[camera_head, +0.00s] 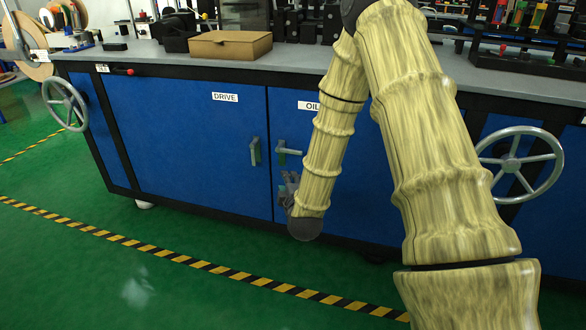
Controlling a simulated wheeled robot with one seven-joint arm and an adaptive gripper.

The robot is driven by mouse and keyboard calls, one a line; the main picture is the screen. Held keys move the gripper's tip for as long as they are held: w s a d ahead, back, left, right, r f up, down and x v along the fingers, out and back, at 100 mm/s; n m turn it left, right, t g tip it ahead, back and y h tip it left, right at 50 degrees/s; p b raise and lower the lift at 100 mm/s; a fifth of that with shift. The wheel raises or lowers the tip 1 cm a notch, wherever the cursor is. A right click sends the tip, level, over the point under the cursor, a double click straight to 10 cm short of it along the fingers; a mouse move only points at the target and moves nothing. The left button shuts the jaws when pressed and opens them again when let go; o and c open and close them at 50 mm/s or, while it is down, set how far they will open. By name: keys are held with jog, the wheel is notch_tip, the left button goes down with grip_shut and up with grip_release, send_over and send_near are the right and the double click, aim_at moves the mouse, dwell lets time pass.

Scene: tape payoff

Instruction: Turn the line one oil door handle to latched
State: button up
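The blue oil door (290,125) carries a white label reading "OIL", partly covered by my arm. Its grey handle (288,151) is near the door's left edge. The handle's lever looks roughly level, reaching right from its mount. My gripper (289,183) is below the handle, close to the door's front, at the lower end of my arm. It appears small and dark, partly hidden by my wrist. I cannot tell whether its fingers are open or shut, and no contact with the handle is visible.
The drive door (190,140) on the left has an upright handle (255,151). Handwheels stand at the left (65,104) and right (520,164). A cardboard box (231,44) sits on the grey worktop (150,56). Green floor with a striped line (200,264) is clear in front.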

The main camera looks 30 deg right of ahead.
jog(key=n+t+h+b, duration=0.1)
jog(key=h+b, duration=0.1)
jog(key=b, duration=0.2)
send_near(294, 153)
jog(key=b+x, duration=0.4)
jog(key=x, duration=0.5)
jog(key=shift+w+f, duration=0.1)
jog(key=shift+w, duration=0.1)
jog(key=shift+w+d+b, duration=0.3)
jog(key=shift+w+d, duration=0.05)
jog(key=shift+w, duration=0.3)
grip_shut()
